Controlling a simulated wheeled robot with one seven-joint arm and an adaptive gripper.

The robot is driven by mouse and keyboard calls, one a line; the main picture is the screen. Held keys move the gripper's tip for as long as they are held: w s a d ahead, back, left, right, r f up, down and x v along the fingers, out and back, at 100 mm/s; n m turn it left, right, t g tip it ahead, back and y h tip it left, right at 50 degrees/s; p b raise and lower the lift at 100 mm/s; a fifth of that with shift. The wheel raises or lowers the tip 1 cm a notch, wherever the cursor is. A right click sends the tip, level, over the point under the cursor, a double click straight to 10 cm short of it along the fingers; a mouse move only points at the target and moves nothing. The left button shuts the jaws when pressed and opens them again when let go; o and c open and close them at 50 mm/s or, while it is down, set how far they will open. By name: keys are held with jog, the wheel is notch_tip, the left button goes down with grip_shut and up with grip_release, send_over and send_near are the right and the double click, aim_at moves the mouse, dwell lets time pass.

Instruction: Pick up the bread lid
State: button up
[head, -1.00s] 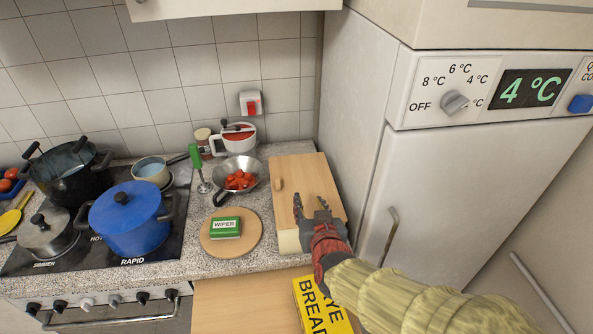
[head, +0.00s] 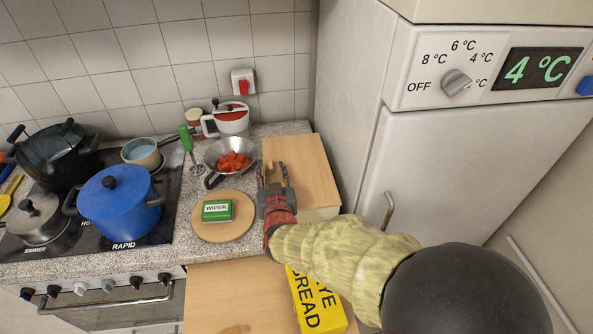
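The bread lid (head: 308,165) is the light wooden top of a box on the counter, beside the fridge. It appears to lie flat on the pale box (head: 320,213). My gripper (head: 273,168) is over the lid's left edge, where its small handle sits. Its two dark fingers point away from me and stand apart. The handle is hidden by the fingers, so I cannot tell whether they touch it.
A round wooden board (head: 222,233) with a green wiper box (head: 217,210) is left of my gripper. A metal pan of red pieces (head: 232,162) stands behind. The fridge (head: 440,160) closes off the right. A yellow rye bread package (head: 316,302) is below the counter edge.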

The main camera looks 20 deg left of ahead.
jog(key=shift+w+a, duration=0.1)
jog(key=shift+w, duration=0.1)
jog(key=shift+c, duration=0.9)
grip_shut()
